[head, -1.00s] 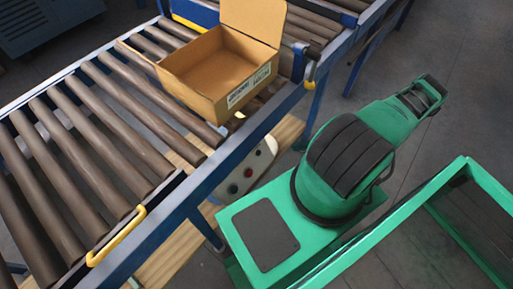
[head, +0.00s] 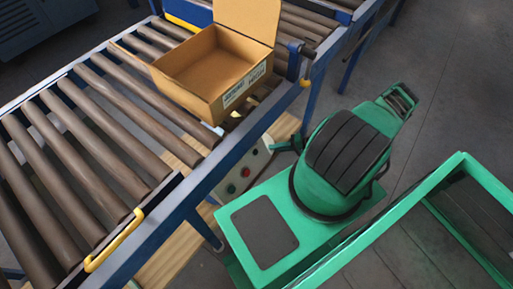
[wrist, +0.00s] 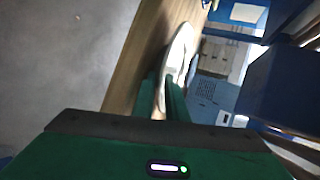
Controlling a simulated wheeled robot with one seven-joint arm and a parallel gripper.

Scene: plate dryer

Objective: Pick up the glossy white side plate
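The glossy white side plate (wrist: 178,55) shows nearly edge-on in the wrist view, as a thin pale oval beyond the green fingers. Its near edge runs down between the two fingers of my gripper (wrist: 162,88). The fingers are close together, one on each side of the plate, and look shut on it. In the head view I cannot make out the plate; my arm and the conveyor hide that area.
A roller conveyor (head: 100,160) with a blue frame fills the left of the head view. An open cardboard box (head: 195,90) stands on it. A wooden board (head: 165,255) lies below. A control panel with buttons (head: 240,175) is beside my arm. Grey floor at upper right is clear.

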